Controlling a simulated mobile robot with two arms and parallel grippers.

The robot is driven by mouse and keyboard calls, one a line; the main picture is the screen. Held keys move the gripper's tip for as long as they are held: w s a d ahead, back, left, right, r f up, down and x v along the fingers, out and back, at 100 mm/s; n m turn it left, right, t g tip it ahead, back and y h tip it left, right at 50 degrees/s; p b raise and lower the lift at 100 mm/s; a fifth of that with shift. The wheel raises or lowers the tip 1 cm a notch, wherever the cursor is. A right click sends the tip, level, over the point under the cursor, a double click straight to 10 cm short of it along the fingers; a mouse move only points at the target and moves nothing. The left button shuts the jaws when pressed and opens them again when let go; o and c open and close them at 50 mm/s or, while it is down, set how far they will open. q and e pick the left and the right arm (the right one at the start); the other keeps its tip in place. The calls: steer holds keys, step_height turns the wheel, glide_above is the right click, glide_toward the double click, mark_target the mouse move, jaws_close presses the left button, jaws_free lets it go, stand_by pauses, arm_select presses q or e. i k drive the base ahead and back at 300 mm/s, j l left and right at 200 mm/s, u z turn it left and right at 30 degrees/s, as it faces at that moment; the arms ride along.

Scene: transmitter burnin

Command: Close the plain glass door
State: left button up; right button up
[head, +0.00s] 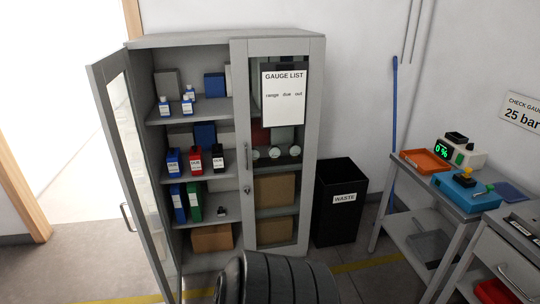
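The plain glass door (129,147) is the left door of the grey cabinet (200,40). It stands wide open, swung out toward me and to the left, with a bar handle (126,217) low on its free edge. The right door (311,150) is shut, carries a GAUGE LIST sheet (284,98) and has its own handle (245,156). Neither of my grippers shows. A dark ribbed part, apparently mine, covers the cabinet's lower front at the bottom middle.
Bottles, binders (195,201) and boxes stand on the shelves inside the open half. A black waste bin (338,222) stands right of the cabinet. A bench (400,170) with an orange tray (426,161) is at the right. A bright doorway is at the left.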

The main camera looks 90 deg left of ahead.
mark_target(154, 228)
steer(key=k+u, duration=0.7)
steer(key=k, duration=0.2)
steer(key=k+j+u, duration=0.3)
steer(key=k, duration=0.15)
steer(key=l, duration=0.1)
